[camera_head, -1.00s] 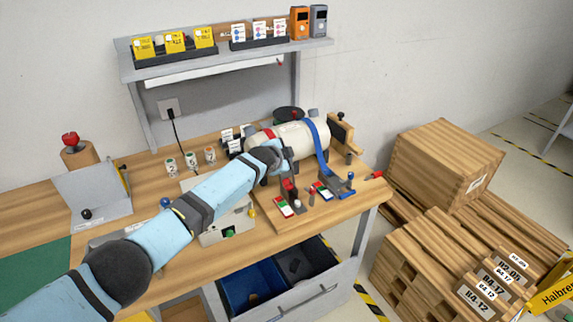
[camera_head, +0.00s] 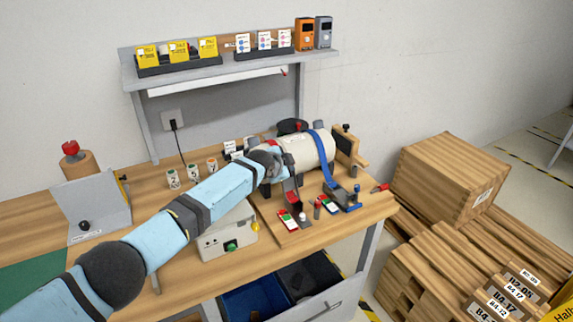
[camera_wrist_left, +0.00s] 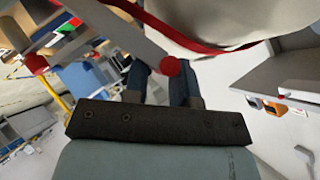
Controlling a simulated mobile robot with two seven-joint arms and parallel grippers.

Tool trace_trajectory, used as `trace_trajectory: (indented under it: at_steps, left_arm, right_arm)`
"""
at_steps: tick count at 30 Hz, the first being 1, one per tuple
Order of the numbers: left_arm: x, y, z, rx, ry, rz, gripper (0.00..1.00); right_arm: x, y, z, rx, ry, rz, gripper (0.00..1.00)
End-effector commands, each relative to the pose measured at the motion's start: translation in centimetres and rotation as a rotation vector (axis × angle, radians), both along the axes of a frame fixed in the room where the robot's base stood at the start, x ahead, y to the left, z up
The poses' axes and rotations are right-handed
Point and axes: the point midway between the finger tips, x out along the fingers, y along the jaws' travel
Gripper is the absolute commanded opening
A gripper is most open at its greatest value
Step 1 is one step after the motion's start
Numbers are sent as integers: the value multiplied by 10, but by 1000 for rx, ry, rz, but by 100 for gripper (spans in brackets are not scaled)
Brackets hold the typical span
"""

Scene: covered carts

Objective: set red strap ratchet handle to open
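The red strap (camera_wrist_left: 215,47) runs around a cream cylinder (camera_head: 308,149) lying on the bench; the strap also shows at the cylinder's left end (camera_head: 271,142). Its ratchet (camera_head: 292,198) is partly hidden by my left arm. In the left wrist view a grey lever bar (camera_wrist_left: 130,32) ends in a red knob (camera_wrist_left: 170,66). My left gripper (camera_wrist_left: 160,72) has its two dark fingers apart, with the knob at the gap between their tips. Whether the fingers touch the knob I cannot tell. In the head view the left gripper (camera_head: 287,166) is beside the cylinder's near side. My right gripper is out of view.
A blue strap (camera_head: 324,152) with a blue ratchet (camera_head: 343,197) lies close on the right. A second red knob (camera_wrist_left: 36,63) shows in the wrist view. A grey box (camera_head: 228,238) stands below my left arm. An open drawer (camera_head: 322,300) sticks out under the bench.

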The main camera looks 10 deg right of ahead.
Motion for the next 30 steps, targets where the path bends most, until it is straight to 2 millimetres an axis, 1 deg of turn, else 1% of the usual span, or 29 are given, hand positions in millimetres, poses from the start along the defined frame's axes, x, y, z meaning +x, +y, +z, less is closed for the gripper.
trace_trajectory:
  at_steps: [1, 8, 14, 19, 23, 30]
  left_arm:
    - [0, 2, -3, 3, 3, 3, 26]
    - [0, 1, -1, 1, 0, 1, 26]
    - [-5, 5, 6, 1, 0, -2, 26]
    - [-20, 17, 19, -1, -3, -1, 26]
    - [-34, 28, 28, -2, -2, -2, 26]
    - [-63, 52, 51, 0, -2, -1, 26]
  right_arm:
    - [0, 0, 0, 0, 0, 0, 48]
    - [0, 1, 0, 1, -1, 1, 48]
    - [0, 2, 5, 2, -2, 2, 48]
    - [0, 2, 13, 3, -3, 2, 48]
    - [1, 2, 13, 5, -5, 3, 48]
    - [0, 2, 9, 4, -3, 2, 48]
